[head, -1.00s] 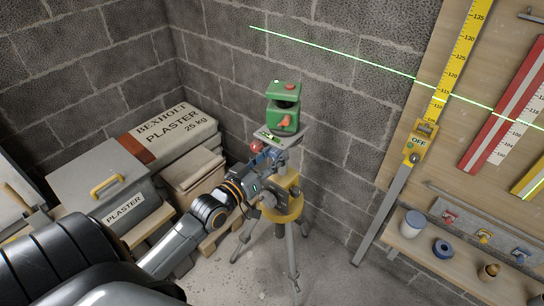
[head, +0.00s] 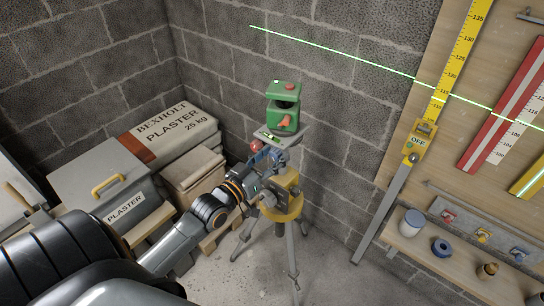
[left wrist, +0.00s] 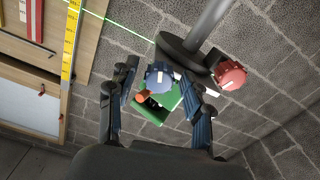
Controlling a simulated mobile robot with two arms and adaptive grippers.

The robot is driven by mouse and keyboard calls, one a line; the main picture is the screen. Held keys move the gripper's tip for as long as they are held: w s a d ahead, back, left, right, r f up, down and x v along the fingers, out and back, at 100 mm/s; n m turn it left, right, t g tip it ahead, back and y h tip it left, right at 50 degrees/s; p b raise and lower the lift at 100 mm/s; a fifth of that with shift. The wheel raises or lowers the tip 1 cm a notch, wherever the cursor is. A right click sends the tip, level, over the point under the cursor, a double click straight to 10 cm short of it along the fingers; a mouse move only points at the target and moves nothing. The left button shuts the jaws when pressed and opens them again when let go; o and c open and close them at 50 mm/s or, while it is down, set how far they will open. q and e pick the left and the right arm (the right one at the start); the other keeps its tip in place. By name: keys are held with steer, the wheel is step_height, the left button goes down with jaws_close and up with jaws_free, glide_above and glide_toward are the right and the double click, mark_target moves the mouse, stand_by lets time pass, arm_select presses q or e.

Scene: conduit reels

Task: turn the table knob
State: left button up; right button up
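A green laser level (head: 284,118) with red buttons stands on a small grey tilting table (head: 287,136) on top of a tripod (head: 290,245). A red knob (head: 256,146) sits under the table's left side; it also shows in the left wrist view (left wrist: 231,76). A blue knob (left wrist: 158,76) shows between the fingers of my left gripper (head: 268,157). The fingers stand apart on both sides of it, with visible gaps, so the gripper looks open. The blue knob is mostly hidden by my gripper in the head view. My right gripper is not in view.
A yellow tripod collar (head: 283,208) lies just below my left gripper. A block wall is close behind. A board with a yellow staff (head: 457,65) and a shelf (head: 440,268) are on the right.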

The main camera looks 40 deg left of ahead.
arm_select(q)
steer(key=s+a, duration=0.1)
steer(key=s, duration=1.1)
steer(key=shift+f, duration=0.1)
steer(key=s+f+g+y, duration=0.1)
steer(key=s+f+g, duration=0.2)
steer(key=f, duration=0.8)
steer(key=s+f+g, duration=0.2)
steer(key=f, duration=1)
steer(key=s+f+g+y, duration=0.1)
steer(key=s+f+g, duration=0.2)
steer(key=f, duration=0.8)
steer(key=s+d+f+m+g, duration=0.2)
steer(key=s+d+f+g, duration=0.2)
steer(key=s+f, duration=0.6)
steer(key=s+d+f+m+g, duration=0.2)
steer(key=s+d+f+g, duration=0.3)
steer(key=s+f, duration=0.6)
steer(key=shift+s+d+f+h+b, duration=0.25)
steer(key=shift+s+d+h+b, duration=0.2)
steer(key=shift+s, duration=0.8)
